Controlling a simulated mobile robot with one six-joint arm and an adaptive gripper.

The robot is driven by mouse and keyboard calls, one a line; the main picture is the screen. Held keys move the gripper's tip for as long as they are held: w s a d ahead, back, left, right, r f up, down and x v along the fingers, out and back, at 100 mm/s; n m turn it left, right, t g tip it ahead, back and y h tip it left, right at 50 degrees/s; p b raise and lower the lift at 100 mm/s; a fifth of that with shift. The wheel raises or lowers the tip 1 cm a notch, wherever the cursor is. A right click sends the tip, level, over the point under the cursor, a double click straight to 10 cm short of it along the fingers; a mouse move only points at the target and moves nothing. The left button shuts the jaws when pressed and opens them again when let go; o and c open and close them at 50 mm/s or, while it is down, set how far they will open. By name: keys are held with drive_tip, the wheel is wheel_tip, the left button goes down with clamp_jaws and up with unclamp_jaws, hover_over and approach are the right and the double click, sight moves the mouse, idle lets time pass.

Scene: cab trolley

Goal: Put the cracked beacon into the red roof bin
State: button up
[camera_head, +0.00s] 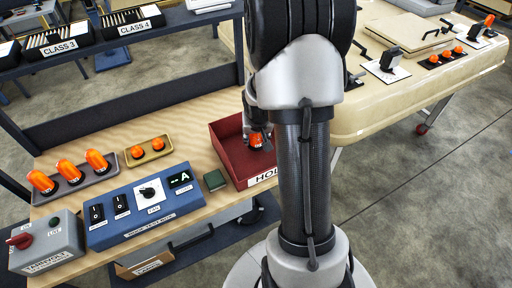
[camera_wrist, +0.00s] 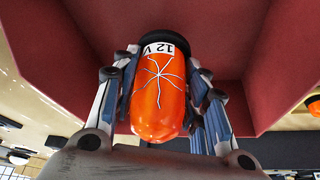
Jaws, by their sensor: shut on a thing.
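The cracked beacon (camera_wrist: 158,112) has an orange dome with white star-shaped crack lines, a "12 V" label and a black base. In the wrist view it lies between the fingers of my gripper (camera_wrist: 158,72), which is shut on it. In the head view my gripper (camera_head: 257,128) reaches down into the red bin (camera_head: 229,158), and the orange beacon (camera_head: 257,140) shows inside the bin's walls. The bin's label starts with "HOL"; my arm hides the rest. Red walls surround the beacon in the wrist view. I cannot tell whether its base touches the bin floor.
A grey tray (camera_head: 102,179) with several orange beacons and a tan tray (camera_head: 132,159) with two small ones stand left. A blue test box (camera_head: 145,226) showing "A", a dark green block (camera_head: 215,180) and a grey box (camera_head: 48,250) sit in front. A cream roof panel (camera_head: 425,85) stands right.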

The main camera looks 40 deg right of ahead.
sight(256, 144)
wheel_tip(256, 144, down, 4)
drive_tip(key=b, duration=0.2)
drive_tip(key=shift+f+b, duration=0.2)
drive_tip(key=shift+b, duration=0.2)
drive_tip(key=shift+r, duration=0.1)
drive_tip(key=o, duration=0.7)
drive_tip(key=shift+f, duration=0.2)
drive_tip(key=o, duration=0.5)
drive_tip(key=shift+r, duration=0.15)
